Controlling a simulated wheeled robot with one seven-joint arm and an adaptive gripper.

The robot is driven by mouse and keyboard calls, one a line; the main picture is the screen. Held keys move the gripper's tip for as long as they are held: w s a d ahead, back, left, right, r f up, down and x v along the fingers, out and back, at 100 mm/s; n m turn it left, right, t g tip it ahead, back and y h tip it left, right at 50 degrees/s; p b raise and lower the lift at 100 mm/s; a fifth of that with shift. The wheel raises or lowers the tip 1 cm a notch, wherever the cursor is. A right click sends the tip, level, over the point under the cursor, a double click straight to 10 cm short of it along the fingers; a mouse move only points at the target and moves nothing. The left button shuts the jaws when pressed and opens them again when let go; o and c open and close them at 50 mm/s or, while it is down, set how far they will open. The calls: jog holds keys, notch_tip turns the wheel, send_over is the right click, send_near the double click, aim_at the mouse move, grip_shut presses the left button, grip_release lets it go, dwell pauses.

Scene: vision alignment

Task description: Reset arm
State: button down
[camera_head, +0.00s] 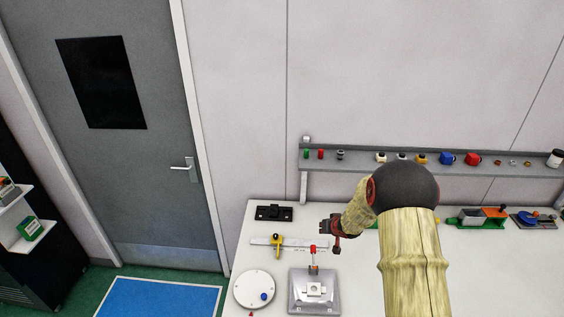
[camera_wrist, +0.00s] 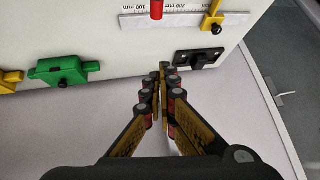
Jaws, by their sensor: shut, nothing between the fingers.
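My arm comes up from the lower right in the head view and bends at a dark round joint, with its end reaching left over the white table (camera_head: 490,270). My gripper (camera_head: 328,230) hangs above the table, partly hidden by its own housing in that view. In the wrist view the two fingers of my gripper (camera_wrist: 163,70) come together at the tips, shut with nothing between them. A black block (camera_wrist: 197,58) shows just to the right of the fingertips there; I cannot tell how far apart they are in depth.
Near the gripper stand a ruler with a yellow slider (camera_head: 277,243), a metal fixture with a red-topped post (camera_head: 314,290) and a white round disc (camera_head: 254,290). A wall shelf (camera_head: 350,163) bears several small parts. A green clamp (camera_wrist: 62,71) is left. A grey door (camera_head: 110,150) stands behind.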

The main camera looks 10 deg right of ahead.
jog(key=s+d+f+n+g+h, duration=0.1)
jog(key=s+d+f+g+h, duration=0.2)
jog(key=s, duration=0.5)
jog(key=s+r+g+b, duration=0.2)
jog(key=s+g, duration=0.1)
jog(key=s, duration=0.6)
jog(key=s+a+r+t+y+b, duration=0.1)
jog(key=s+a+r+b, duration=0.2)
jog(key=s+a+b, duration=0.3)
jog(key=s+a+r+n+t+y+b, duration=0.1)
jog(key=s+a+r+b, duration=0.2)
jog(key=s+a+b, duration=0.3)
jog(key=s+a+r+t+b, duration=0.1)
jog(key=s+a+r+b, duration=0.3)
jog(key=s+b, duration=0.6)
jog(key=s+a, duration=0.2)
jog(key=s, duration=0.2)
jog(key=shift+s+a+y, duration=0.15)
jog(key=shift+s+y, duration=0.15)
jog(key=shift+y, duration=0.1)
